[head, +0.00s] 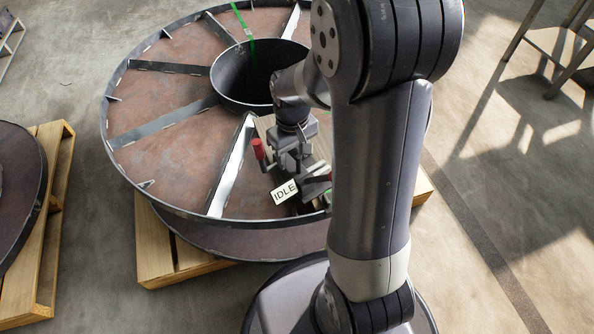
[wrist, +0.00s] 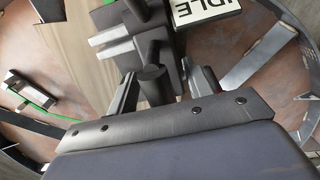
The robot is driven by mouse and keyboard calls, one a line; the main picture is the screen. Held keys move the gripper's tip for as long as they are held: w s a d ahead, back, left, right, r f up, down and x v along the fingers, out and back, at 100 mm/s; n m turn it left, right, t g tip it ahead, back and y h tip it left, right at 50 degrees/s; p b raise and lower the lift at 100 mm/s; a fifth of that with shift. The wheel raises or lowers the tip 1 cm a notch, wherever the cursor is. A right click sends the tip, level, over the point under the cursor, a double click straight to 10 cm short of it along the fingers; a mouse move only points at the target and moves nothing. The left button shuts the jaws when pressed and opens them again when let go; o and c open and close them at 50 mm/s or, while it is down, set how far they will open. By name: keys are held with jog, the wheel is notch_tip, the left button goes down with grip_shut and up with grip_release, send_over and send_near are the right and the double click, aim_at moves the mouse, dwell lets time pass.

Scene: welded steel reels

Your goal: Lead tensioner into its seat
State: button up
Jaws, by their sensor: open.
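The tensioner appears to be the dark grey block assembly (wrist: 118,22) on the steel reel (head: 175,140); a white plate reading IDLE (head: 285,192) is beside it, also in the wrist view (wrist: 205,10). A dark round peg (wrist: 153,84) stands up from the assembly. My gripper (head: 290,163) is over this part of the reel. In the wrist view its fingers (wrist: 165,92) are apart, one on each side of the peg; I cannot tell whether they touch it. The seat cannot be made out clearly; my arm hides part of the reel.
A red-handled lever (head: 258,149) stands just left of my gripper. Steel spokes (head: 160,122) and the raised hub (head: 235,78) surround the work area. A green strap (head: 243,25) crosses the reel. Wooden pallets stand below and at left; a metal frame stands at upper right.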

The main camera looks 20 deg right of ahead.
jog(key=shift+c, duration=0.5)
grip_shut()
jog(key=shift+w+r, duration=0.1)
dwell(0.8)
